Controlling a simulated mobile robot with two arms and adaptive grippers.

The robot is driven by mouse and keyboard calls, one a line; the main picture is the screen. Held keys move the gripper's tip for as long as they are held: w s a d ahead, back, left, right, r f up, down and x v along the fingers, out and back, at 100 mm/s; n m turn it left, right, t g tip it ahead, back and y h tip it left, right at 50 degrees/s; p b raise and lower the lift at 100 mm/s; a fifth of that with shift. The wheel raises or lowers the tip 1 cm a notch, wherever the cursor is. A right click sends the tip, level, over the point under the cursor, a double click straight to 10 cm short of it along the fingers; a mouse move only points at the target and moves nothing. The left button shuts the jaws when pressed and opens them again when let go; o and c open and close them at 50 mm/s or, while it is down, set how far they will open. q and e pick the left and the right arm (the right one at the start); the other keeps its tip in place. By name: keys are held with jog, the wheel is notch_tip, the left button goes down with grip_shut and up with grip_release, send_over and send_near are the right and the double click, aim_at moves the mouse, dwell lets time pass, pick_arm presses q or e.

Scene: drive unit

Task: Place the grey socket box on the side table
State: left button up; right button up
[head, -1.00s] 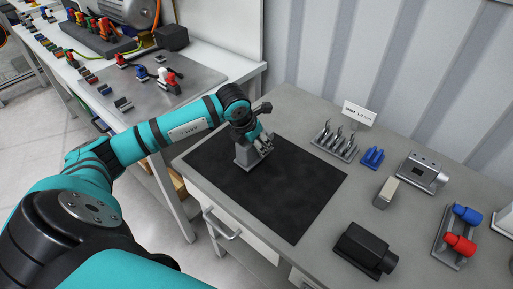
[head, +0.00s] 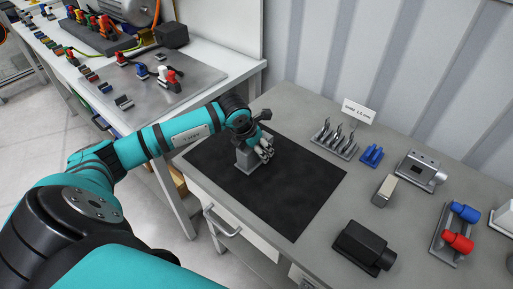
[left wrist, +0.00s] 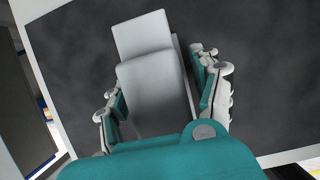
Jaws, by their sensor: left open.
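The grey socket box (head: 246,161) stands upright on the black mat (head: 294,197) of the side table (head: 330,178), near the mat's far left corner. My left gripper (head: 264,150) is at its upper right side in the head view and partly hides it. In the left wrist view the box (left wrist: 155,85) lies between the two fingers of my open left gripper (left wrist: 160,100). The pads are close beside its sides; I cannot tell whether they touch. My right gripper is out of view.
Pliers in a rack (head: 334,140), a small blue holder (head: 372,156), a beige box (head: 385,190), a metal block (head: 420,170), a black device (head: 363,247) and a red-and-blue connector tray (head: 453,232) stand right of the mat. The mat's right part is bare.

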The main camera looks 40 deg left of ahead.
pick_arm(q)
jog(key=shift+r, duration=0.35)
jog(key=b+v, duration=0.2)
jog(key=v, duration=0.9)
jog(key=shift+s+r, duration=0.2)
jog(key=shift+s, duration=0.05)
